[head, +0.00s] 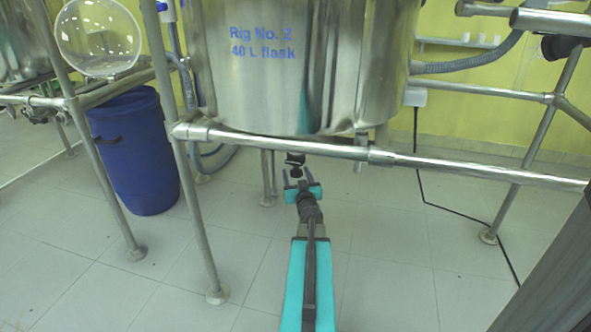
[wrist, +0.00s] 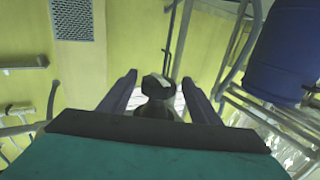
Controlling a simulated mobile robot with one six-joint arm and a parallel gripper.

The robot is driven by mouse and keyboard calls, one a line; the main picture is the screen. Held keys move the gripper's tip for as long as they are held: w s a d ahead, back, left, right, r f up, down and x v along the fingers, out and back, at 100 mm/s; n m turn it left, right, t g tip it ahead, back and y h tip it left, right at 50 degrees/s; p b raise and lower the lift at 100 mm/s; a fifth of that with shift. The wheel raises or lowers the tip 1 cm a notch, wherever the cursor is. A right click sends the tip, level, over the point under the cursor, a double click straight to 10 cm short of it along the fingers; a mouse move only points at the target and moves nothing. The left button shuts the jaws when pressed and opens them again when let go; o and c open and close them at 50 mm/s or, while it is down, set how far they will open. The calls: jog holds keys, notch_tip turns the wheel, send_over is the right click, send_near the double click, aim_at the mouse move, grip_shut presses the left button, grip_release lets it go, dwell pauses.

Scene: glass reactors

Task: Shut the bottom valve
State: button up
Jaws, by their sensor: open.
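The bottom valve (head: 295,160) shows as a small dark fitting just under the steel vessel marked "Rig No. 2" (head: 300,70). In the wrist view a dark, rounded part with a pale top, which looks like the valve (wrist: 154,88), lies between the two fingers, with a thin dark rod above it. My gripper (head: 297,176) is open, reaching under the front rail toward the valve. In the wrist view its fingers (wrist: 158,82) stand apart on either side of the part. I cannot tell whether either finger touches it, and the valve handle's angle is unclear.
A steel frame rail (head: 340,151) crosses just above my gripper. A short metal stub (head: 360,160) hangs right of the valve. A blue barrel (head: 135,150) stands at left. A black cable (head: 450,212) lies on the floor at right. The tiled floor below is mostly clear.

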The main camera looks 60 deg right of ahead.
jog(key=shift+b+x, duration=0.75)
jog(key=shift+x, duration=1.6)
jog(key=c, duration=1)
jog(key=shift+d, duration=0.2)
jog(key=shift+a, duration=0.3)
jog(key=shift+c, duration=0.3)
